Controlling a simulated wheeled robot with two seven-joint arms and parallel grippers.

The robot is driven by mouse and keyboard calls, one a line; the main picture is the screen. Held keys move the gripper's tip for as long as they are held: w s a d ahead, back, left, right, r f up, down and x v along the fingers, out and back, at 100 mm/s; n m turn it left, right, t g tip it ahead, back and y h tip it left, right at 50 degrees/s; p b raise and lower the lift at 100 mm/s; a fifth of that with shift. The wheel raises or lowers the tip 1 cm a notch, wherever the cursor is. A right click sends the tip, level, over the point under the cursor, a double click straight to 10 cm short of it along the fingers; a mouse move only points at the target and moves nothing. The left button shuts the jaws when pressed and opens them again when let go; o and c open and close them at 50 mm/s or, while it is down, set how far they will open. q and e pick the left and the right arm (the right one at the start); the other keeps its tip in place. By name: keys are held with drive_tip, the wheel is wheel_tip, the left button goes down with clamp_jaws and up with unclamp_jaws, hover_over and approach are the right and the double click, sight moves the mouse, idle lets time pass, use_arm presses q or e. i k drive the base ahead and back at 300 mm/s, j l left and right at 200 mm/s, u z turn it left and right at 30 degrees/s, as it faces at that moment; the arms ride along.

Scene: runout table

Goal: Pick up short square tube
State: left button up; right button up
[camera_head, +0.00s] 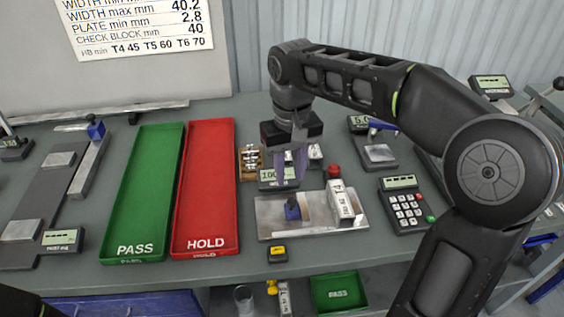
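A pale, box-shaped piece marked T4 (341,204), which looks like the short square tube, stands at the right end of a silver plate (275,229) on the table. Whether it is hollow does not show. My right gripper (293,165) points down above and behind the plate, to the left of the T4 piece and apart from it. Its fingers overlap a small display (275,180), and their gap is too small to judge. My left gripper is out of view.
A green PASS tray (138,249) and a red HOLD tray (205,243) lie to the left. A blue-handled tool (292,209) is on the plate. A red button (333,171), keypad (406,204) and small scale (379,153) stand to the right.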

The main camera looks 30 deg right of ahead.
sight(344, 216)
drive_tip(key=k, duration=1)
